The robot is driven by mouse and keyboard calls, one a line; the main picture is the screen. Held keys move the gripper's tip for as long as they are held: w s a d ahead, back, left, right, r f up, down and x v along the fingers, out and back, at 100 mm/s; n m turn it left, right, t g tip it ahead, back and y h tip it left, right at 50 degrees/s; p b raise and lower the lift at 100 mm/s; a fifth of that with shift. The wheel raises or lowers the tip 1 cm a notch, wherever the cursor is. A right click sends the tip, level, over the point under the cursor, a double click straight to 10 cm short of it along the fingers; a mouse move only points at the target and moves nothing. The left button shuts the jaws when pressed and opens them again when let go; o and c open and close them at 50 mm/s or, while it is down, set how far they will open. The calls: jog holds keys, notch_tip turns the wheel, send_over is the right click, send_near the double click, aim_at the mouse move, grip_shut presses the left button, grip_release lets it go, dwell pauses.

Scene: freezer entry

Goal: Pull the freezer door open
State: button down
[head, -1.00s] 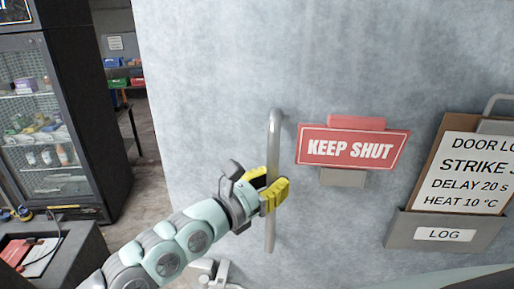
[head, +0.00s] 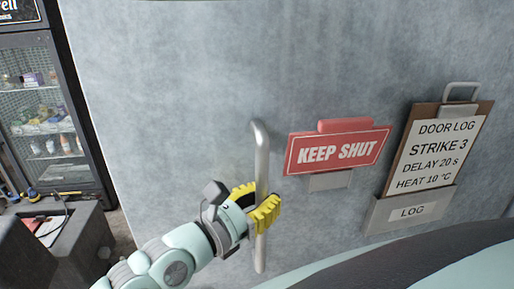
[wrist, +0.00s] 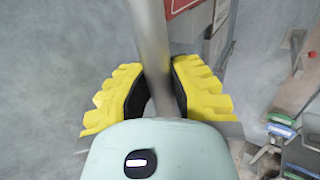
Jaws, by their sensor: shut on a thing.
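The freezer door (head: 180,90) is a large grey panel filling most of the head view. Its left edge stands in front of the room behind; I cannot tell how far it is open. A vertical metal bar handle (head: 262,150) is on it, left of the red KEEP SHUT sign (head: 338,150). My gripper (head: 257,208) is shut around the lower half of the handle, with yellow fingers on both sides. In the wrist view the handle (wrist: 152,45) runs between the yellow fingers (wrist: 158,95).
A clipboard (head: 437,148) headed DOOR LOG stands in a grey LOG holder (head: 410,212) on the door's right. A glass-fronted cabinet (head: 45,110) and a dark counter (head: 85,245) are at the left, close to the door's edge. Blurred bins (wrist: 285,130) show in the wrist view.

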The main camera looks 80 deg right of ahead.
jog(key=shift+w+a+f, duration=0.15)
jog(key=shift+f, duration=0.05)
jog(key=c, duration=1.2)
grip_release()
jog(key=o, duration=0.4)
jog(key=shift+a+r, duration=0.1)
jog(key=shift+c, duration=0.2)
jog(key=v, duration=1.2)
